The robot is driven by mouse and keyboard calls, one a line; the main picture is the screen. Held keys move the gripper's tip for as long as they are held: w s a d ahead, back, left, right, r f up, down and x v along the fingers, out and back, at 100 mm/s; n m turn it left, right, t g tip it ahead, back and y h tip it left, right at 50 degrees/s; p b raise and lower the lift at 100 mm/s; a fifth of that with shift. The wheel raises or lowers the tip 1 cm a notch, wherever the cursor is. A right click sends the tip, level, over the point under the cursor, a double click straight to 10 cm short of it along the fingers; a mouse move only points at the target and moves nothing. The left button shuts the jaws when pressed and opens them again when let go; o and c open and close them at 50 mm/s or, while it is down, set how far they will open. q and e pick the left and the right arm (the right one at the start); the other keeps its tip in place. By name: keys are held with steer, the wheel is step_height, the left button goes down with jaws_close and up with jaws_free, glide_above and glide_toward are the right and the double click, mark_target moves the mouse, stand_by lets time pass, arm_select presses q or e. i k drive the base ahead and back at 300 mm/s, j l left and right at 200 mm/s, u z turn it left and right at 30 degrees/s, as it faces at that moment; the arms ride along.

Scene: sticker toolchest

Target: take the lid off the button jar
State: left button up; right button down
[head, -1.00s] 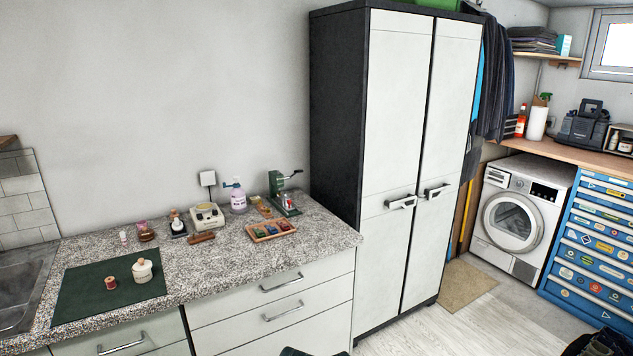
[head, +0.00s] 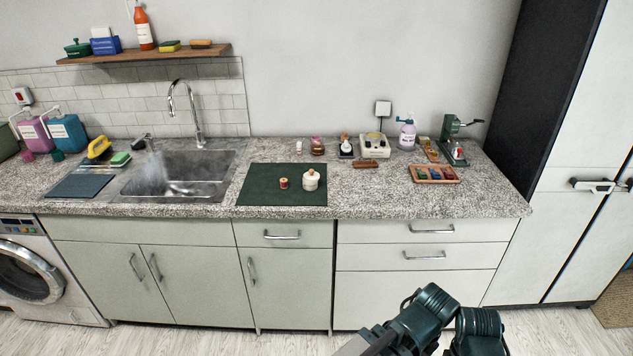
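A small white jar with a lid (head: 310,179), likely the button jar, stands upright on a dark green mat (head: 262,197) on the counter. The lid sits on the jar and has a small knob on top. A small red spool (head: 284,183) stands just left of the jar on the mat. Dark green links of my own arm show at the bottom, right of the middle, well in front of the counter. Neither gripper's fingers can be seen.
A sink (head: 182,176) with a tap lies left of the mat. Right of the jar stand small bottles, a cream device (head: 374,146), a brown brush (head: 366,164) and a wooden tray (head: 434,180). A tall cabinet (head: 590,150) bounds the right. The counter in front of the tray is clear.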

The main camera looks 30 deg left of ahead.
mark_target(313, 176)
steer(key=i+j, duration=0.1)
steer(key=j, duration=0.5)
steer(key=i+j, duration=0.1)
steer(key=j, duration=0.55)
steer(key=l+z, duration=0.05)
